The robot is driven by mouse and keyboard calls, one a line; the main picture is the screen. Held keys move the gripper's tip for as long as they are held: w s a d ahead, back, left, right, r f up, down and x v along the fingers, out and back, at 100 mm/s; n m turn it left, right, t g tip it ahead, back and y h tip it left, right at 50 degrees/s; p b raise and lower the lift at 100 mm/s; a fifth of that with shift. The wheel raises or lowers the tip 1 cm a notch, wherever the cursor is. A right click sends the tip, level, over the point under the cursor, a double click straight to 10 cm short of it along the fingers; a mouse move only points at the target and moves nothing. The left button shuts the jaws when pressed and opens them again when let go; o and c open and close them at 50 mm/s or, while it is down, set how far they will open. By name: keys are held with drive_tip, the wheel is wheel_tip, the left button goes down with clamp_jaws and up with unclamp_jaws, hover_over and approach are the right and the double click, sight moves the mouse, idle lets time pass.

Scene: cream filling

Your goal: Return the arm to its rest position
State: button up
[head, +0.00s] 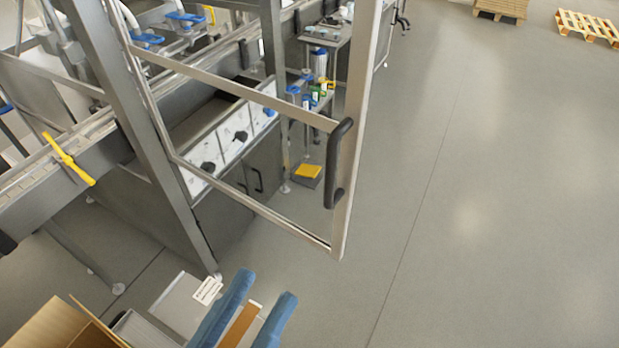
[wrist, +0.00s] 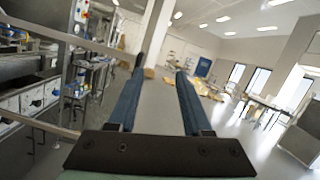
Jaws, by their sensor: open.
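My gripper (wrist: 157,92) shows in the wrist view with its two blue fingers spread apart and nothing between them. In the head view the two blue fingers of my gripper (head: 262,292) reach up from the bottom edge, left of centre. They are apart, over the floor in front of the machine. The rest of my arm is not visible in the head view.
A framed glass door (head: 345,150) with a black handle (head: 337,165) stands open ahead of my gripper. The steel machine (head: 235,205) fills the left. A cardboard box (head: 55,325) is at bottom left. The floor (head: 480,220) to the right is clear, with wooden pallets (head: 588,27) far back.

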drive_tip(key=w+a+r+n+t+y, duration=0.2)
drive_tip(key=w+r+n+t+y, duration=0.25)
drive_tip(key=r+n+y, duration=0.75)
drive_tip(key=w+a+r+n+t+y, duration=0.2)
drive_tip(key=w+r+n+t+y, duration=0.45)
drive_tip(key=n, duration=1.15)
drive_tip(key=d+r+n+g+h, duration=0.1)
drive_tip(key=d+r+n+h, duration=0.3)
drive_tip(key=r, duration=0.3)
drive_tip(key=d+r+n+h, duration=0.4)
drive_tip(key=d+r+n, duration=0.1)
drive_tip(key=r, duration=0.3)
drive_tip(key=shift+s+r+g, duration=0.15)
drive_tip(key=shift+s+g, duration=0.05)
drive_tip(key=shift+g, duration=0.2)
drive_tip(key=shift+w, duration=0.1)
